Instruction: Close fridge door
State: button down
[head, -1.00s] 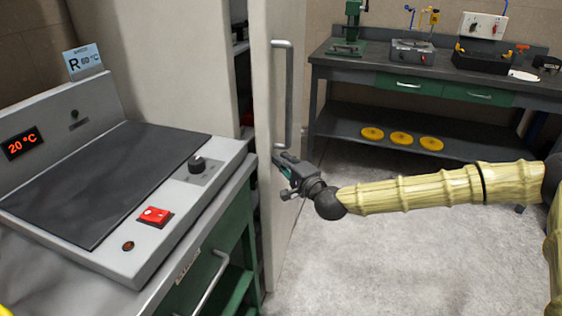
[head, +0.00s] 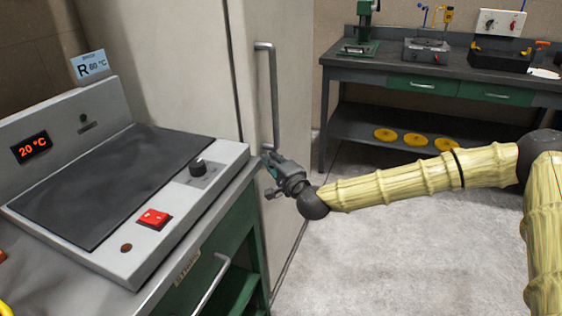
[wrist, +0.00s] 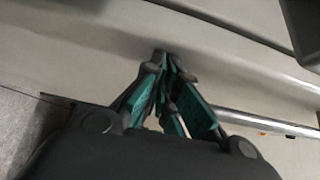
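The fridge door (head: 285,95) is a tall pale panel with a long vertical grey handle (head: 268,95). In the head view it looks flush or nearly flush with the fridge body (head: 160,50), and no shelves show. I cannot tell whether a thin gap is left. My gripper (head: 270,172) is at the door's face, just below the handle. In the wrist view my gripper (wrist: 165,60) has its green-padded fingers drawn together, tips at or very near a pale surface (wrist: 90,30). Nothing shows between the fingers.
A hot-plate unit (head: 140,190) with a red switch stands on a green cabinet (head: 232,245) at the left, close beside my gripper. A workbench (head: 440,70) with tools stands at the back right. The floor (head: 400,250) in front is clear.

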jog(key=d+v, duration=0.1)
jog(key=v, duration=1.2)
jog(key=s+a+f+n+g, duration=0.1)
jog(key=s+a+f+g, duration=0.15)
jog(key=f, duration=0.35)
jog(key=s+a+f+n+g, duration=0.2)
jog(key=s+a+f, duration=0.2)
jog(key=f, duration=0.3)
jog(key=s+f+n+g+h, duration=0.2)
jog(key=s+f+n+g, duration=0.4)
jog(key=s+f, duration=1.4)
jog(key=s+d+f+n+g+h, duration=0.2)
jog(key=s+d+f+g+h, duration=0.15)
jog(key=s+d, duration=0.45)
jog(key=s+d+f+n+g+h, duration=0.2)
jog(key=s+d+f, duration=0.3)
jog(key=s+d, duration=0.3)
notch_tip(320, 180, up, 15)
jog(key=p, duration=1.3)
jog(key=shift+w+p, duration=0.25)
jog(key=shift+p, duration=0.15)
